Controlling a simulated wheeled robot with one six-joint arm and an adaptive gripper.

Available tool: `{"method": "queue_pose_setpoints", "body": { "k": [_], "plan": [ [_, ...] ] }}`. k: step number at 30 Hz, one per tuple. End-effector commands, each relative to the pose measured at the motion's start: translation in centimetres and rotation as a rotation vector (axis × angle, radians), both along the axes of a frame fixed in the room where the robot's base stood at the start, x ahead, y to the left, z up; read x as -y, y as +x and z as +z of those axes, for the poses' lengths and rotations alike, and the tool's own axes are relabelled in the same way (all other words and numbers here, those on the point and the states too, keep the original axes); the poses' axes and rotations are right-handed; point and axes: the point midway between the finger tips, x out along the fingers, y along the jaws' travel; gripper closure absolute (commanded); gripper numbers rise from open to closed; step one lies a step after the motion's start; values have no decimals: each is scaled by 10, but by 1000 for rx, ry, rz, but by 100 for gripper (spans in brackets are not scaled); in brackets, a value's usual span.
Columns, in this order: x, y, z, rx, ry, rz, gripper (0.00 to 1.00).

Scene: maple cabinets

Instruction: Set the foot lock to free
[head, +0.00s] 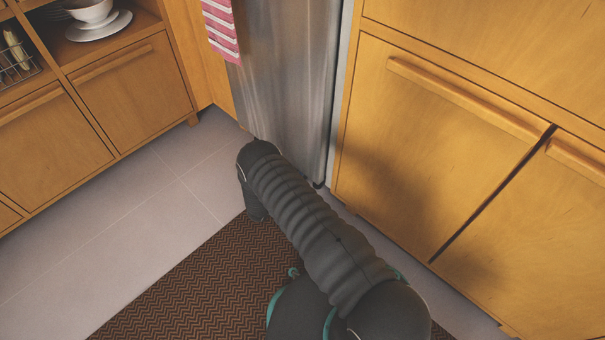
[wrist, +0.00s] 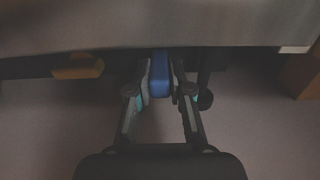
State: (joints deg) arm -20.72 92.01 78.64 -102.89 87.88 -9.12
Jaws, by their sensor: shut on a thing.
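A small blue block-like piece (wrist: 160,70), which looks like the foot lock, sticks out below the lower edge of the steel appliance (wrist: 160,25) in the wrist view. My gripper (wrist: 161,80) has one finger on each side of it and is shut on it. Its back end is hidden under the appliance, and I cannot tell which setting it is in. In the head view the steel appliance (head: 285,80) stands between cabinets. My arm reaches down to its base there, and the gripper and blue piece are hidden.
An orange-brown piece (wrist: 78,67) sits under the appliance edge at left. A dark round foot or wheel (wrist: 205,99) is just right of my gripper. Wooden cabinets (head: 440,160) stand close on the right. A brown patterned mat (head: 190,285) covers the floor; grey tiles (head: 120,220) are clear.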

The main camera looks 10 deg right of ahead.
Motion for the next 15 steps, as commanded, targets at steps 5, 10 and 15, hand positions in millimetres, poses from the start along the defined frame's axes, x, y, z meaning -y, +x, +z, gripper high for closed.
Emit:
{"method": "queue_pose_setpoints", "body": {
  "k": [5, 10, 15],
  "plan": [
    [7, -10, -1, -2, -1, -2, 100],
    [9, -13, 0, 1, -1, -3, 100],
    [10, -14, 0, -1, -3, -5, 70]
  ]
}}
